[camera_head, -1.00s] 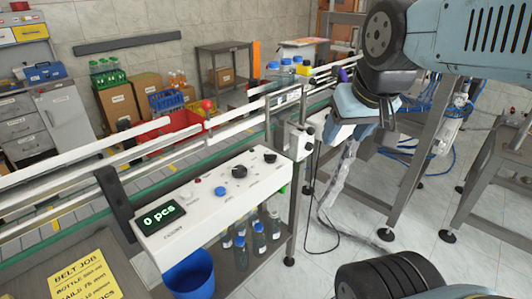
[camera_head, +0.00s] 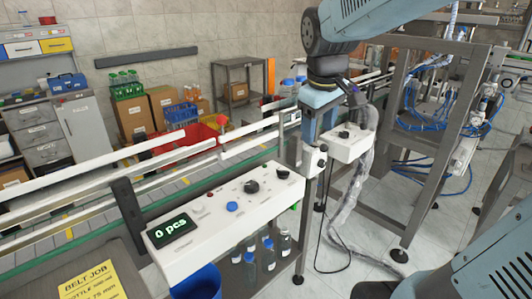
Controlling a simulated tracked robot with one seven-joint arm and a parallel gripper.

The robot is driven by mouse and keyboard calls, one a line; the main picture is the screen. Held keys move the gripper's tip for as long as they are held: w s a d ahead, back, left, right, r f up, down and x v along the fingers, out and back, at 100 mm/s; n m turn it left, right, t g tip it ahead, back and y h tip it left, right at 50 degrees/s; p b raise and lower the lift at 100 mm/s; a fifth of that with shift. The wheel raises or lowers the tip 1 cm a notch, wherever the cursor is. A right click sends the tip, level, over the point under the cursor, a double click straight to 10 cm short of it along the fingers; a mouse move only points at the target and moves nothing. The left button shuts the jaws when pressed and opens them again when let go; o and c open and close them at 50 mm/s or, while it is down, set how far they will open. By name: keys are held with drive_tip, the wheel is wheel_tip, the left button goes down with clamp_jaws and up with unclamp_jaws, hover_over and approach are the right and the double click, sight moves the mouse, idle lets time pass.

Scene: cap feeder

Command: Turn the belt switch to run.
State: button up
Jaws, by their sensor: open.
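The white control box (camera_head: 225,213) stands in front of the conveyor, with a green display (camera_head: 171,227) reading "0 pcs". It carries a black rotary knob (camera_head: 251,186), a second black knob (camera_head: 282,172), a blue button (camera_head: 232,206) and a small red part. I cannot read the labels, so which knob is the belt switch is unclear. My gripper (camera_head: 311,132) points down behind and to the right of this box, apart from its knobs. Its jaws are open and appear empty; the fingertips are small and partly hard to see.
A smaller white box (camera_head: 348,146) with a black knob stands right of my gripper. The conveyor's white guide rail (camera_head: 170,160) runs behind the control box. Bottles (camera_head: 268,255) and a blue bin (camera_head: 198,283) sit below it. A yellow job sheet (camera_head: 93,283) lies at lower left.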

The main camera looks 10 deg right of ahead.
sight(284, 171)
drive_tip(key=w+a+f+n+g+y, duration=0.1)
drive_tip(key=w+a+f+n, duration=0.15)
drive_tip(key=w, duration=0.35)
drive_tip(key=w+a+f+n+g, duration=0.2)
drive_tip(key=w+f+n, duration=0.15)
drive_tip(key=w, duration=0.25)
drive_tip(key=shift+n, duration=0.4)
wheel_tip(284, 171, down, 13)
drive_tip(key=shift+a+r, duration=0.1)
drive_tip(key=shift+c, duration=0.3)
drive_tip(key=c, duration=0.9)
drive_tip(key=shift+c, duration=0.2)
